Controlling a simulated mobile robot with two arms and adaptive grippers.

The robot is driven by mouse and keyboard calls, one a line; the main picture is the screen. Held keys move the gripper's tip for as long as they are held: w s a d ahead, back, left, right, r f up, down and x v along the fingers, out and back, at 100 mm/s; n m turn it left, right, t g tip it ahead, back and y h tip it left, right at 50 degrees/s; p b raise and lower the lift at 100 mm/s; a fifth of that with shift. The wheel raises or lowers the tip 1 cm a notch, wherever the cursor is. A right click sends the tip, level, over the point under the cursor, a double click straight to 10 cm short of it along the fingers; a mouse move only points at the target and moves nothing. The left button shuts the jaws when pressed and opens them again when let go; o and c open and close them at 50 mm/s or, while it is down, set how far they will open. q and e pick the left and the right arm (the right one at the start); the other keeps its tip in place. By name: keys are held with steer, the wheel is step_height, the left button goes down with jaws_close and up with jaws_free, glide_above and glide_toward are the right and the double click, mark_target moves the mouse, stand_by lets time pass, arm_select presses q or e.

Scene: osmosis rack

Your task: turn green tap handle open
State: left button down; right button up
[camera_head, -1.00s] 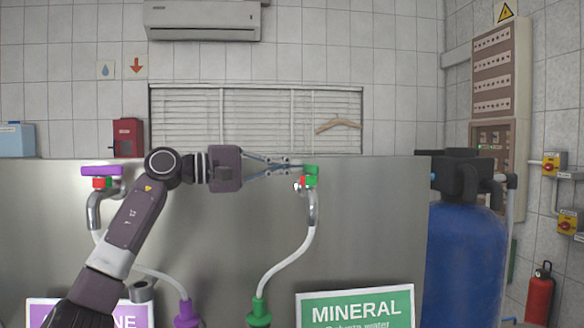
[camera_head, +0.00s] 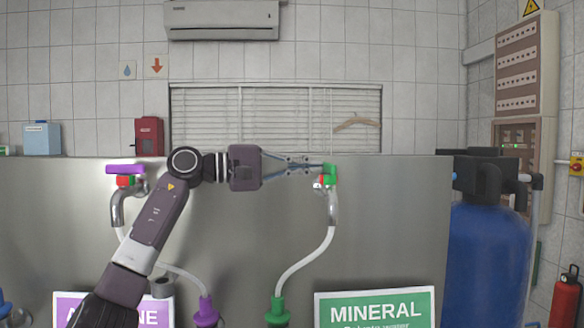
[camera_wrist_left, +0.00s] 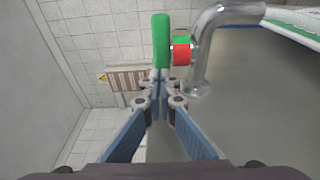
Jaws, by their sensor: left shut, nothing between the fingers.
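The green tap handle (camera_head: 331,174) sits on top of a metal tap (camera_head: 332,205) on the steel panel, with a red and green block beside it. My left gripper (camera_head: 322,168) reaches it from the left, with its fingers shut and empty. Its tips are at the handle's left side; whether they touch it I cannot tell. In the left wrist view the handle (camera_wrist_left: 161,42) is an upright green bar just beyond the shut fingertips (camera_wrist_left: 159,82). The tap's metal pipe (camera_wrist_left: 205,50) curves to its right. My right gripper is out of view.
A white hose (camera_head: 308,262) runs from the green tap down to a green fitting (camera_head: 277,310). A MINERAL sign (camera_head: 375,305) is below. A blue tank (camera_head: 488,260) stands at right.

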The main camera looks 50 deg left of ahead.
arm_select(q)
steer(key=shift+v, duration=3.75)
steer(key=shift+r, duration=0.15)
